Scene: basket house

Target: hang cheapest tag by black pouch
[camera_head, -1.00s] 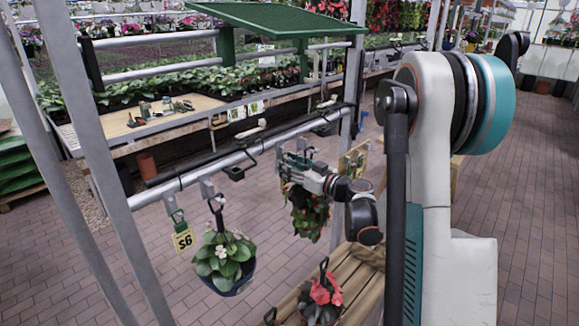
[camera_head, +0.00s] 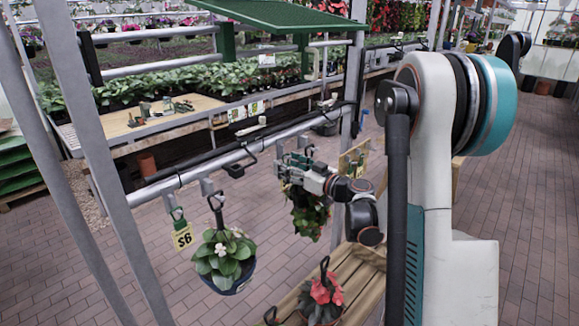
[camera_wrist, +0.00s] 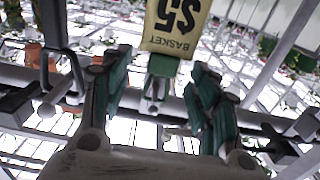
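A yellow tag reading $5 BASKET (camera_wrist: 176,22) with a green clip (camera_wrist: 162,66) appears upside down in the wrist view. My gripper (camera_wrist: 160,75) has its fingers apart on either side of the clip, with gaps showing. In the head view my gripper (camera_head: 292,168) is at the rail, in front of a hanging plant (camera_head: 309,218) whose container is hidden. A yellow $6 tag (camera_head: 182,237) hangs on the rail at left. Beside it a white-flowered plant (camera_head: 223,254) hangs in a dark container (camera_head: 234,284), possibly the black pouch.
The metal rail (camera_head: 222,162) carries several clips and black hooks. A wooden piece with a yellow label (camera_head: 353,160) is right of my gripper. A post (camera_head: 95,130) stands at left.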

